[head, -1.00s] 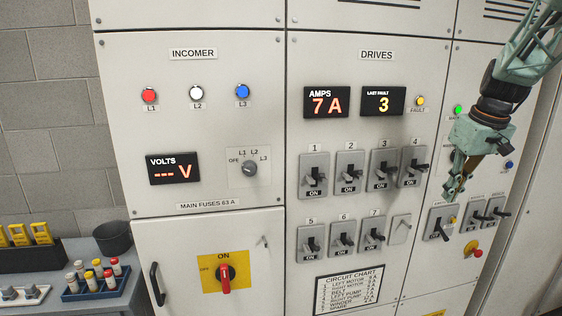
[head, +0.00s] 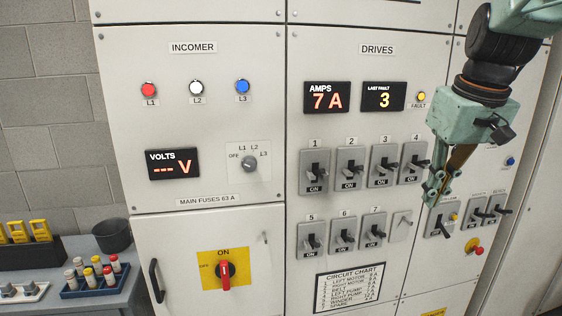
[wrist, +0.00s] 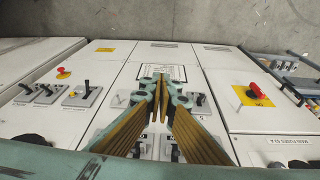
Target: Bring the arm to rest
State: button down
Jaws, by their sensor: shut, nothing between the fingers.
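My gripper (head: 437,192) hangs at the right of the head view, in front of the cabinet, with its fingers pointing down and to the left. Its fingers are shut with nothing between them. In the wrist view the closed fingertips (wrist: 160,84) lie over the drives panel, with the circuit chart (wrist: 161,73) just beyond. My arm comes in from the top right of the head view. It hides part of the right-hand panel, including the green lamp's place.
The drives panel carries several breaker switches (head: 314,178). A red main switch (head: 225,272) is at the lower left panel. Right of my gripper are small levers (head: 479,215) and a red knob (head: 473,245). A bench (head: 117,270) with a fuse tray and a dark bucket (head: 112,235) stands at left.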

jog(key=s+a+f, duration=0.2)
jog(key=s+a, duration=0.2)
jog(key=s, duration=0.6)
jog(key=s+a+f+b, duration=0.1)
jog(key=s+a, duration=0.3)
jog(key=s, duration=0.6)
jog(key=s+a+f+m+b, duration=0.1)
jog(key=s+a+f, duration=0.2)
jog(key=s, duration=0.7)
jog(key=shift+s+a+t, duration=0.3)
jog(key=shift+a+t, duration=0.1)
jog(key=shift+a, duration=0.35)
jog(key=shift+r, duration=0.1)
jog(key=shift+d, duration=0.15)
